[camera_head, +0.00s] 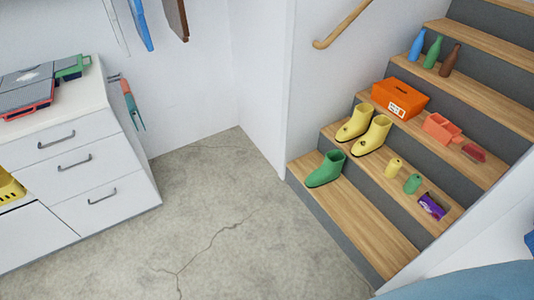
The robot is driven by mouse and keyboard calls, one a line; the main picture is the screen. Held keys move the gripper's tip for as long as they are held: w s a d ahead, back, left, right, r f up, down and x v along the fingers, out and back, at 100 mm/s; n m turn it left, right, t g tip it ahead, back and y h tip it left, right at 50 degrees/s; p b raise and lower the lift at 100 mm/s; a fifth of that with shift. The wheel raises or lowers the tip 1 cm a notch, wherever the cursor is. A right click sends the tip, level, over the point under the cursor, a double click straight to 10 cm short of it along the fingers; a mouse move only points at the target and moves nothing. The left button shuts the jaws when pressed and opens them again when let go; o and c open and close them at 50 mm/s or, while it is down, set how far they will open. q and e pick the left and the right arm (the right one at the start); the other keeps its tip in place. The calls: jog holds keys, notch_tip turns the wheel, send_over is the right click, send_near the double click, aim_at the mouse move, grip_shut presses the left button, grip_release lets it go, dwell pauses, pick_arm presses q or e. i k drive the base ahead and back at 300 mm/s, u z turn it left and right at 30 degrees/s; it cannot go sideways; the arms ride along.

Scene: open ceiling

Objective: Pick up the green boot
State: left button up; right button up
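A single green boot (326,169) sits on the lowest wooden step (357,215) of the staircase, near that step's left end. It stands upright by the wall, with its toe toward the lower left. No gripper or arm of mine can be made out in the head view.
Higher steps hold an orange box (400,97) and bottles. A white drawer cabinet (85,165) stands left. The concrete floor (215,220) between is clear.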

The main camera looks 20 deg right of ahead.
aim_at(329, 171)
jog(key=u, duration=0.3)
jog(key=i, duration=1.95)
jog(key=z, duration=1.2)
jog(key=i, duration=1.1)
jog(key=z, duration=1.1)
